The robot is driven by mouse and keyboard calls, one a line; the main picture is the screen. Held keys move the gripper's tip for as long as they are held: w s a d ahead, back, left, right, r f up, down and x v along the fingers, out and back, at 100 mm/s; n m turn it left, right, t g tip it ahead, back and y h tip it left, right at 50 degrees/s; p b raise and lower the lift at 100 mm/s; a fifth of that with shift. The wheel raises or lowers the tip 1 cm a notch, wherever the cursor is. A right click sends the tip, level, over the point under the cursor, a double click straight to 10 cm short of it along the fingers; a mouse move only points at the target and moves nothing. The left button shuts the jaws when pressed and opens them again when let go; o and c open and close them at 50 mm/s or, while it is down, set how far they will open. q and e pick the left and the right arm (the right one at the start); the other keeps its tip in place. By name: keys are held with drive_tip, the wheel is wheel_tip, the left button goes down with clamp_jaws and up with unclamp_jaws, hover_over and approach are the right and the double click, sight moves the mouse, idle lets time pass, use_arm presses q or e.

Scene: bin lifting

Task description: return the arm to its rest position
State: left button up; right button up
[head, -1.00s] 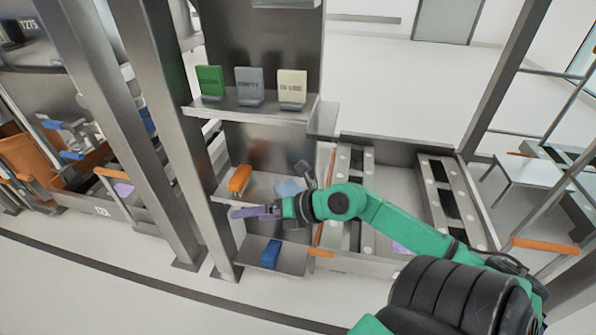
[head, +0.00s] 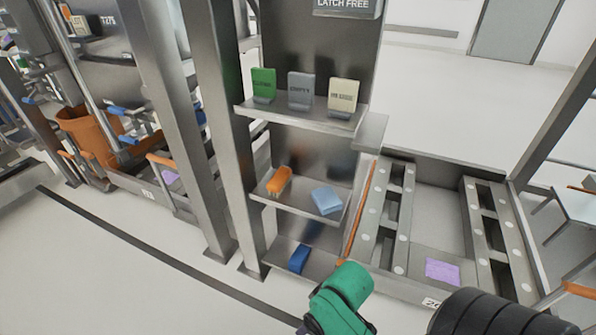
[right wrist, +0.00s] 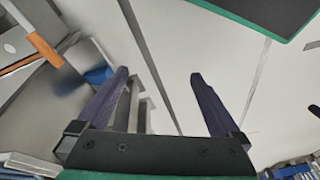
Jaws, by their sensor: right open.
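My right arm (head: 343,299) shows at the bottom of the head view as a green link, and its gripper is out of that view or hidden. In the right wrist view my right gripper (right wrist: 160,85) is open, with two dark purple fingers apart and nothing between them. The floor and grey metal parts lie beyond the fingers. My left gripper is not in view.
The shelf stand holds green (head: 264,85), grey (head: 301,90) and cream (head: 343,96) cards on its upper shelf. Below are an orange-handled brush (head: 279,181), a light blue cloth (head: 327,200) and a blue block (head: 299,258). A rail frame (head: 395,215) stands to the right.

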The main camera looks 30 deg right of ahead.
use_arm(q)
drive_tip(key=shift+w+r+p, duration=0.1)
drive_tip(key=shift+p, duration=0.8)
use_arm(e)
drive_tip(key=shift+w, duration=0.15)
use_arm(q)
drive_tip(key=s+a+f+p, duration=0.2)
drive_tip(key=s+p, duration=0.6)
drive_tip(key=p, duration=0.5)
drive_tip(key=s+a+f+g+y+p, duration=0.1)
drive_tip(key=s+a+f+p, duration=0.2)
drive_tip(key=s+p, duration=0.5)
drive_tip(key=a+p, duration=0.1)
drive_tip(key=p, duration=0.5)
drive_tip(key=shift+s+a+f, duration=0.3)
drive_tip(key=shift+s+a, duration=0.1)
use_arm(e)
drive_tip(key=s+d+f, duration=0.2)
drive_tip(key=s+d, duration=0.1)
drive_tip(key=s, duration=0.5)
drive_tip(key=s+d+f+g+h, duration=0.1)
drive_tip(key=s+d+f, duration=0.2)
drive_tip(key=s, duration=0.5)
drive_tip(key=shift+s+d+f, duration=0.2)
drive_tip(key=shift+s+d, duration=0.2)
